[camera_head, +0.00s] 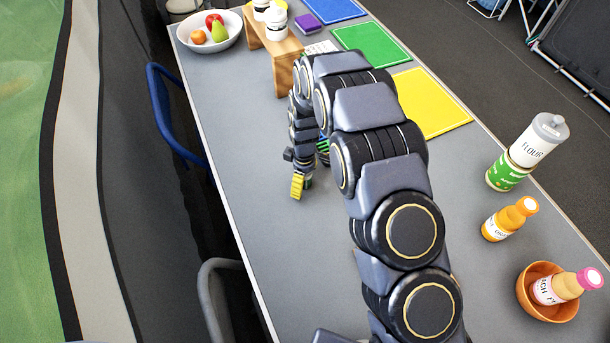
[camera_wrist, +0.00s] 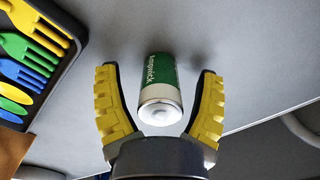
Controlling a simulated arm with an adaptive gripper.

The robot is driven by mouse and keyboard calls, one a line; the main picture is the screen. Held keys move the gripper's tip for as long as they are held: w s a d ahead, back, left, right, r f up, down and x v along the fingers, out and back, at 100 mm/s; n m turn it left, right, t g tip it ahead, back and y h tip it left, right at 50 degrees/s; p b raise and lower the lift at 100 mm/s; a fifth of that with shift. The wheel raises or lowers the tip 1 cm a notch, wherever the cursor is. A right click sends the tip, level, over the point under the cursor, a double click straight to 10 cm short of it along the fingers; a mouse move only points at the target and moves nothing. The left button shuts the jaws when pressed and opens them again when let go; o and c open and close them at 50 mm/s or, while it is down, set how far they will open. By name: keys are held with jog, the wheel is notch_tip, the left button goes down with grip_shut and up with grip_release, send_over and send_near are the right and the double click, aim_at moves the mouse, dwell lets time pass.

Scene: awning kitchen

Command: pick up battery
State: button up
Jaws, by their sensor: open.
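The fingers are apart, and a gap shows on each side of the battery. In the head view my gripper (camera_head: 302,185) is low over the left-middle part of the table (camera_head: 240,160). The battery is hard to make out there, mostly hidden by the fingers and arm.
A dark tray (camera_wrist: 70,68) of coloured forks is left in the wrist view. A wooden stand (camera_head: 285,68) and fruit bowl (camera_head: 232,34) are at the back. Coloured mats, including a yellow one (camera_head: 430,103), and bottles (camera_head: 510,218) are along the right.

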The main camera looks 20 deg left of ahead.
grip_shut()
dwell(0.4)
